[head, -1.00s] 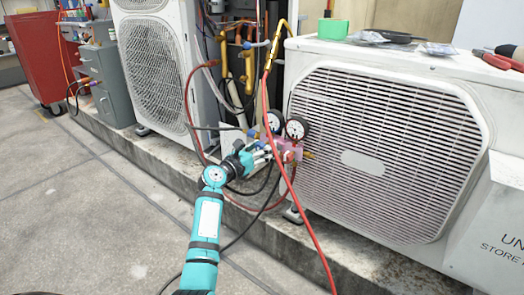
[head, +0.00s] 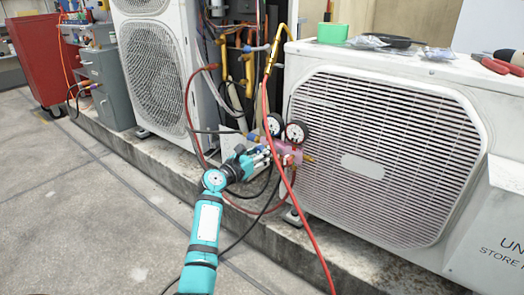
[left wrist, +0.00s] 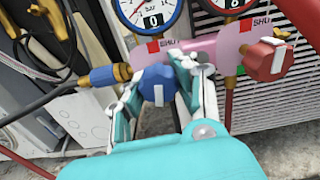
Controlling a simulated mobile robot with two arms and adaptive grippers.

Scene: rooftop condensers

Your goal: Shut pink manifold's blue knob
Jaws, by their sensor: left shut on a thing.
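The pink manifold (head: 287,149) sits in front of the right condenser, with two round gauges on top; its pink body also shows in the left wrist view (left wrist: 222,45). My left gripper (head: 258,156) reaches it from the lower left. In the left wrist view my left gripper (left wrist: 168,88) has its fingers on either side of the blue knob (left wrist: 156,84) and is shut on it. A pale line on the knob's face runs roughly upright. A red knob (left wrist: 268,60) is on the manifold's right side. My right gripper is not in view.
A red hose (head: 303,228) hangs down past the manifold. The right condenser (head: 385,150) stands behind it on a concrete kerb. Pliers, a green box (head: 332,31) and small packets lie on its top. The floor at left is clear.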

